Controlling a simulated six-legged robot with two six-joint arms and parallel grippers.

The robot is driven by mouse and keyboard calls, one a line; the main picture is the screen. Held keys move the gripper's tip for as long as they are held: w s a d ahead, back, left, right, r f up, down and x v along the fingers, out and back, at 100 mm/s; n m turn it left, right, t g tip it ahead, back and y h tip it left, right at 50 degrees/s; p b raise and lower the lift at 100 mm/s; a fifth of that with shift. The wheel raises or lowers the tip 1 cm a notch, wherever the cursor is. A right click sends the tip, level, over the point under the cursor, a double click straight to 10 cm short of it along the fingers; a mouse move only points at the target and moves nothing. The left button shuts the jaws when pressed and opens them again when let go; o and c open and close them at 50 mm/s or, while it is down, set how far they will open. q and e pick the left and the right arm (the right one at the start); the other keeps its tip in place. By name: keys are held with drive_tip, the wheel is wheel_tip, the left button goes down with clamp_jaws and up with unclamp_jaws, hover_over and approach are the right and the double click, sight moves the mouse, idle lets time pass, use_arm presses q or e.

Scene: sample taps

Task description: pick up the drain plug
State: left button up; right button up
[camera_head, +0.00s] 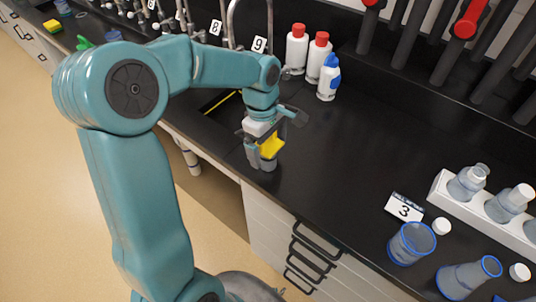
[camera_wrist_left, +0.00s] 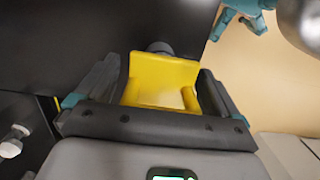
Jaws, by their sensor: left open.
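My left gripper (camera_head: 264,152) is low over the black counter near its front edge, pointing down. In the wrist view its two dark fingers (camera_wrist_left: 160,95) stand apart on either side of a yellow piece. This yellow piece (camera_wrist_left: 165,75), with a dark grey round part beyond it, looks like the drain plug. In the head view it shows yellow (camera_head: 271,146) between the fingers, partly hidden by them. I cannot tell whether the fingers touch it.
A sink opening (camera_head: 222,101) lies left of my left gripper. White bottles with red caps (camera_head: 297,50) and a blue-capped bottle (camera_head: 328,80) stand behind. Blue-rimmed beakers (camera_head: 411,245) and a white bottle rack (camera_head: 445,196) are at the right. The counter between is clear.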

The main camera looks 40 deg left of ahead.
use_arm(q)
drive_tip(key=shift+d, duration=0.15)
drive_tip(key=c, duration=1.2)
drive_tip(key=shift+c, duration=0.2)
